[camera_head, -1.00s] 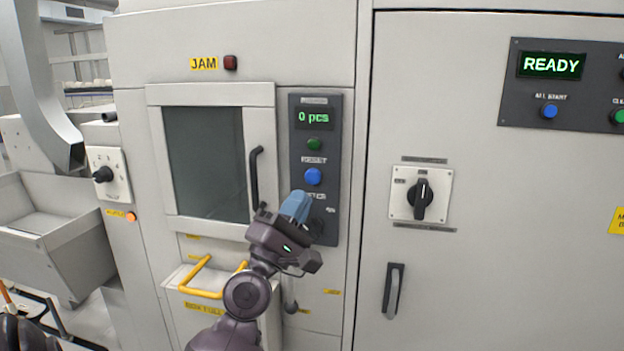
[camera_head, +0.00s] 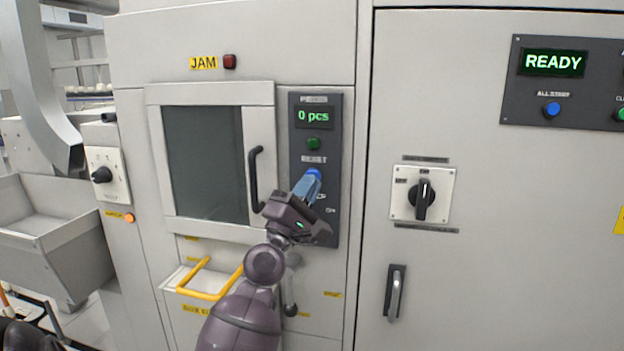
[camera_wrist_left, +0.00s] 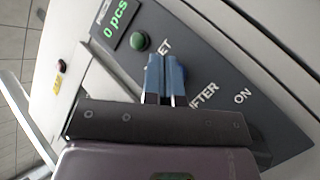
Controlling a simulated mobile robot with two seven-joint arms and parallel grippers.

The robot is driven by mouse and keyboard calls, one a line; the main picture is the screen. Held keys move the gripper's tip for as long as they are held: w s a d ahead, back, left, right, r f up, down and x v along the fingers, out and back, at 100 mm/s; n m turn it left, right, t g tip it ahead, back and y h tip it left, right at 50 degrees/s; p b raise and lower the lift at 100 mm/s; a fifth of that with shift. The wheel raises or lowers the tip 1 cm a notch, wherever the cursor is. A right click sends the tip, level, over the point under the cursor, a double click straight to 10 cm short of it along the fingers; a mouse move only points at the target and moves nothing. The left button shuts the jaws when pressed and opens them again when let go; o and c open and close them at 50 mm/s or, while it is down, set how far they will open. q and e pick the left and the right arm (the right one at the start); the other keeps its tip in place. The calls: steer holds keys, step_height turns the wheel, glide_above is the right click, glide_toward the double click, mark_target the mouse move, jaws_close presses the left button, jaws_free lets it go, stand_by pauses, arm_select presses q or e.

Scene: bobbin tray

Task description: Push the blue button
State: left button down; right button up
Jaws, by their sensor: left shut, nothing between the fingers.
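The blue button (camera_head: 314,173) sits on the dark control panel (camera_head: 330,228), under the RESET label. My left gripper (camera_head: 309,182) is shut and empty, its blue fingertips right at the button and covering its lower part. I cannot tell whether they touch it or press it. My right gripper is not in view.
A green button (camera_head: 313,143) and a "0 pcs" display (camera_head: 314,116) are above. A door handle (camera_head: 255,180) stands out to the left. Another blue button (camera_head: 551,110) is on the right panel under READY. A rotary switch (camera_head: 423,195) is to the right.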

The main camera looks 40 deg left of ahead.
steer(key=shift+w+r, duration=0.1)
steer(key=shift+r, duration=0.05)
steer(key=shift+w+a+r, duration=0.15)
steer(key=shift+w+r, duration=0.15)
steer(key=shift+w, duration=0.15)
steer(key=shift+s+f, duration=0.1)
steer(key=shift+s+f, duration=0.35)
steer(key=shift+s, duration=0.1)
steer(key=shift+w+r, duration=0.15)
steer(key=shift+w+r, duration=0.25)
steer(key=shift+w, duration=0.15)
